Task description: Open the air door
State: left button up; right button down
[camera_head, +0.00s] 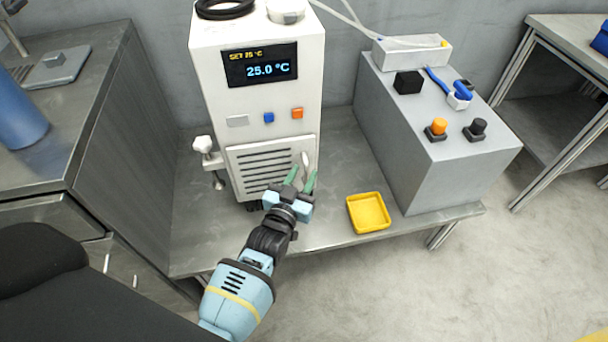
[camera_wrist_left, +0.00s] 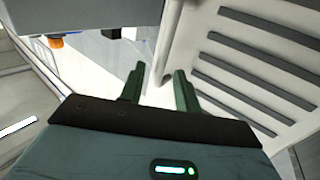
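The air door (camera_head: 269,166) is a white slatted panel low on the front of the white chiller unit (camera_head: 213,104), and it looks shut. Its pale upright handle (camera_head: 306,159) is at the panel's right side. My left gripper (camera_head: 301,178) is in front of that side, its two green fingers apart and pointing at the handle. In the left wrist view, the handle (camera_wrist_left: 168,42) shows in line with the gap between the fingertips (camera_wrist_left: 158,75), with the slats (camera_wrist_left: 262,70) to the right. I cannot tell if the fingers touch the handle. My right gripper is not in view.
A yellow tray (camera_head: 368,213) lies on the steel table (camera_head: 330,236), right of my left gripper. A grey control box (camera_head: 430,160) with knobs stands further right. A white-knobbed valve (camera_head: 203,145) sticks out left of the door.

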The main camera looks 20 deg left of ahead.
pick_arm(q)
jog(key=shift+w, duration=0.5)
grip_shut()
